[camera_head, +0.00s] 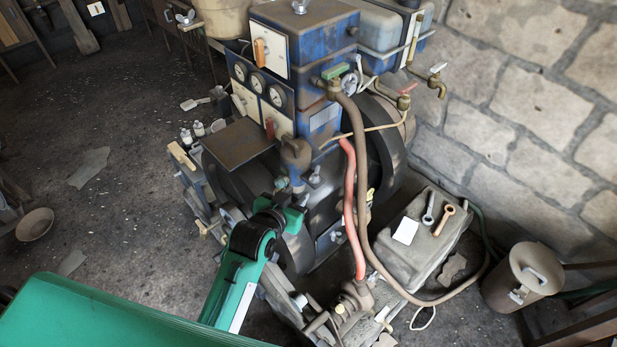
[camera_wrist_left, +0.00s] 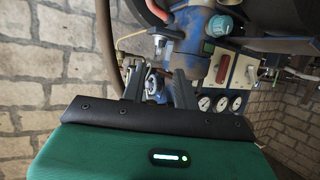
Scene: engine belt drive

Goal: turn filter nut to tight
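My left gripper (camera_wrist_left: 158,73) shows from behind in the left wrist view, its two dark fingers apart. A pale metal part (camera_wrist_left: 151,86) shows in the gap between the fingers; I cannot tell whether it is the filter nut or whether a finger touches it. The blue filter-like housing (camera_wrist_left: 200,45) is just beyond the fingers, with a teal knob (camera_wrist_left: 221,26). In the head view this housing (camera_head: 296,153) stands on the engine's near side, with a small metal wing nut (camera_head: 315,177) beside it. My left arm's green end is close below; its fingertips are hidden there. My right gripper is not in view.
A red hose (camera_head: 349,200) and a brown hose (camera_head: 362,180) run down just right of the housing. A dark plate (camera_head: 238,143) and gauges (camera_head: 257,83) are to its left. A grey box (camera_head: 420,255) carries two wrenches. The left floor is mostly open.

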